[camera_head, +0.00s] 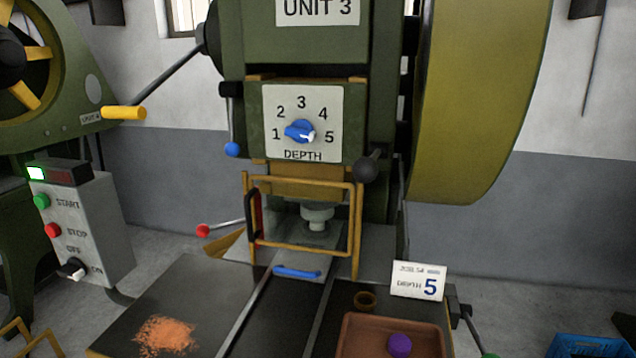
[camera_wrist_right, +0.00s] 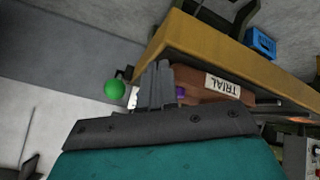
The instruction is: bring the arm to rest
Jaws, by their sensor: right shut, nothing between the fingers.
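My right gripper (camera_wrist_right: 162,72) shows in the right wrist view with its fingers together and nothing between them. It points toward a brown tray (camera_wrist_right: 215,82) with a TRIAL label, apparently with free space around the fingertips. Neither arm shows in the head view. There the press labelled UNIT 3 (camera_head: 318,12) stands in the middle, with a blue depth knob (camera_head: 299,131) whose white pointer is toward 5. A card (camera_head: 418,281) on the table reads depth 5. My left gripper is not in view.
Copper scraps (camera_head: 165,336) lie on the left plate. A yellow guard frame (camera_head: 303,184) fronts the press. A control box (camera_head: 85,225) stands left, a blue crate (camera_head: 588,346) right.

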